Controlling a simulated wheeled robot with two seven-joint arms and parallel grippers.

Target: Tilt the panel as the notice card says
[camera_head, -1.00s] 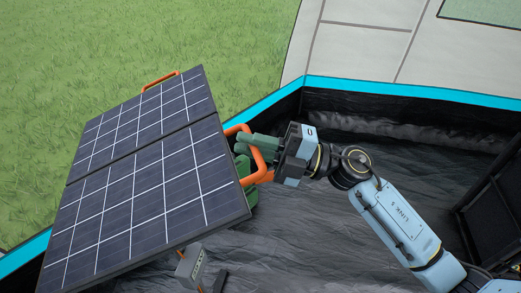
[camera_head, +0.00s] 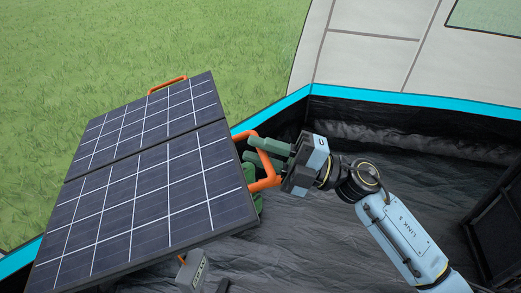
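The solar panel (camera_head: 140,190) fills the left, dark blue with white grid lines in two joined halves. It lies tilted, with an orange handle (camera_head: 267,165) on its right edge and another orange handle (camera_head: 167,84) on its far edge. My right gripper (camera_head: 264,152) has its green fingers around the right-edge handle and appears shut on it. The panel partly hides the lower finger area. The notice card does not show. My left gripper is out of view.
A grey box (camera_head: 193,269) with an orange cable stands on the dark tent floor (camera_head: 300,245) under the panel's near right corner. A black frame (camera_head: 497,225) stands at the right. Grass lies beyond the blue-edged tent sill (camera_head: 420,99).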

